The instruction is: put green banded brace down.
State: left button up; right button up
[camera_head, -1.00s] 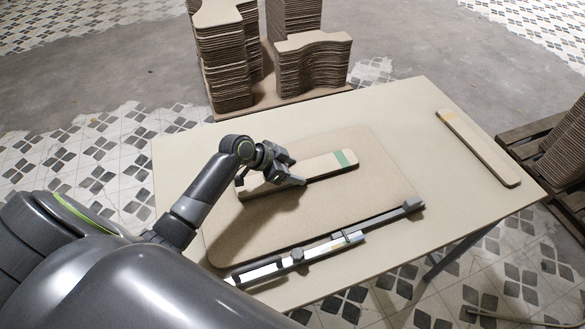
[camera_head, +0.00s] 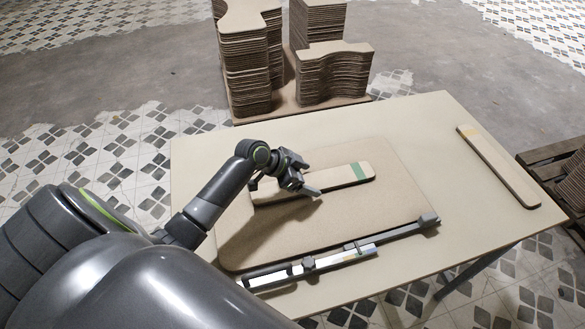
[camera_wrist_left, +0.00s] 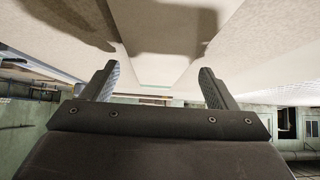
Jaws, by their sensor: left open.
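The green banded brace (camera_head: 345,177) is a long tan bar with a green band near its right end. It lies flat on a brown board (camera_head: 390,205) on the table. My left gripper (camera_head: 308,178) is open over the middle of the brace and hides part of it. In the left wrist view the brace (camera_wrist_left: 155,50) runs between the two open fingers (camera_wrist_left: 157,82), with its green band beyond the fingertips. I cannot tell whether the fingers touch it. My right gripper does not show.
A yellow-banded brace (camera_head: 497,165) lies at the table's right side. A grey and white bar clamp (camera_head: 340,257) lies along the board's front edge. Stacks of curved boards (camera_head: 335,75) stand behind the table (camera_head: 430,120). The table between board and yellow-banded brace is clear.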

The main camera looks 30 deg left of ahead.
pick_arm(q)
jog(key=b+v, duration=0.2)
jog(key=v, duration=0.8)
jog(key=shift+s+a, duration=0.15)
jog(key=shift+s+a+r, duration=0.15)
jog(key=shift+s+r, duration=0.1)
jog(key=shift+r, duration=0.15)
